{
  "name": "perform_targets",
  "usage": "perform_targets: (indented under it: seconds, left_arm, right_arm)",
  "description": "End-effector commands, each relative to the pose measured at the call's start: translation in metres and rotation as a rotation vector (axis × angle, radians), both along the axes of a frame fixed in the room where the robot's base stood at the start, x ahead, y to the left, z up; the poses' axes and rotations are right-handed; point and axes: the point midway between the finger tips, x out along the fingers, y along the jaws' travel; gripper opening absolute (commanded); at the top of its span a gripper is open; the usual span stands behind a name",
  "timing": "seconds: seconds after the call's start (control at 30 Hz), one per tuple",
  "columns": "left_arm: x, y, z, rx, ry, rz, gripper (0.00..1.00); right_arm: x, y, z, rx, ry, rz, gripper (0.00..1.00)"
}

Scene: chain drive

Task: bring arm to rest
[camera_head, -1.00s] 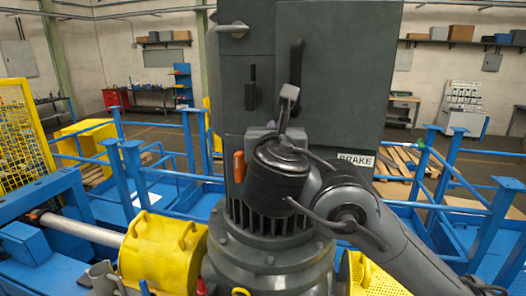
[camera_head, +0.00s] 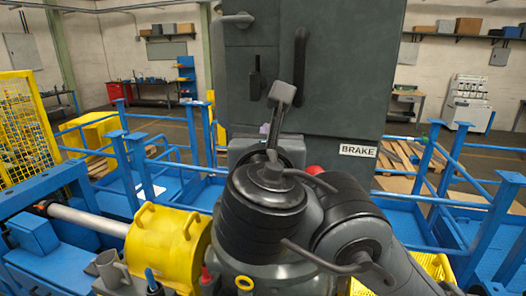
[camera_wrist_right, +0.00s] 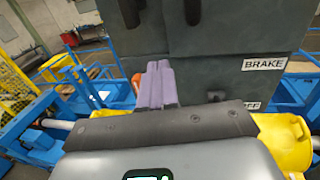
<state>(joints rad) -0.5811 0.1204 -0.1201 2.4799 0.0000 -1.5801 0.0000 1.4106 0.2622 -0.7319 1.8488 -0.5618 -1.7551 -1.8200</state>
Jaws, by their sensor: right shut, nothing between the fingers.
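My right arm (camera_head: 270,200) comes in from the lower right of the head view and stands raised in front of a dark grey cabinet (camera_head: 365,65). My right gripper (camera_wrist_right: 158,72) shows in the right wrist view with its two purple fingers pressed together and empty. The fingers point toward the cabinet front, and I cannot tell the gap to it. In the head view the wrist mostly hides the gripper; only a bit of purple shows. My left arm and gripper are not in view.
The cabinet has dark handles (camera_head: 301,60) and a BRAKE label (camera_head: 358,151). A yellow guard (camera_head: 167,240) sits over a shaft (camera_head: 85,219) at left. Blue railings (camera_head: 480,240) stand on both sides. An orange part (camera_wrist_right: 137,82) shows left of the fingers.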

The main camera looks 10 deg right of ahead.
Motion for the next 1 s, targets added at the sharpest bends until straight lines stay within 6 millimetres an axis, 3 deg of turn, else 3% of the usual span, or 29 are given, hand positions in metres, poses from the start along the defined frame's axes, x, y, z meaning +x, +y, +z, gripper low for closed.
perform_targets:
  seconds: [0.2, 0.37, 0.47, 0.53, 0.67, 0.77, 0.87, 1.0]
  left_arm:
    - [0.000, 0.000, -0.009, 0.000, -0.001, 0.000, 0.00]
    - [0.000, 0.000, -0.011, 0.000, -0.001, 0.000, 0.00]
    - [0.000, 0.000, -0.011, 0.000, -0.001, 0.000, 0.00]
    - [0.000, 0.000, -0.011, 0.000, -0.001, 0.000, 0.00]
    - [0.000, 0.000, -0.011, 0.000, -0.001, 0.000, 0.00]
    - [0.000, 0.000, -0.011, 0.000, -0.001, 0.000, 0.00]
    - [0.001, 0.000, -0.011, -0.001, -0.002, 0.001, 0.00]
    - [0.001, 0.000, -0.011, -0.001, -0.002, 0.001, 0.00]
  right_arm:
    - [-0.031, 0.016, -0.001, 0.002, -0.001, 0.004, 0.00]
    - [-0.041, 0.021, -0.004, -0.001, 0.008, 0.001, 0.00]
    - [-0.038, 0.022, -0.021, -0.001, 0.041, 0.000, 0.00]
    - [-0.031, 0.023, -0.043, -0.001, 0.083, 0.000, 0.00]
    - [-0.015, 0.021, -0.110, 0.006, 0.211, 0.000, 0.00]
    - [-0.007, 0.017, -0.180, 0.025, 0.343, -0.001, 0.00]
    - [-0.010, 0.012, -0.252, 0.060, 0.475, -0.002, 0.00]
    - [-0.031, 0.003, -0.346, 0.132, 0.651, -0.010, 0.00]
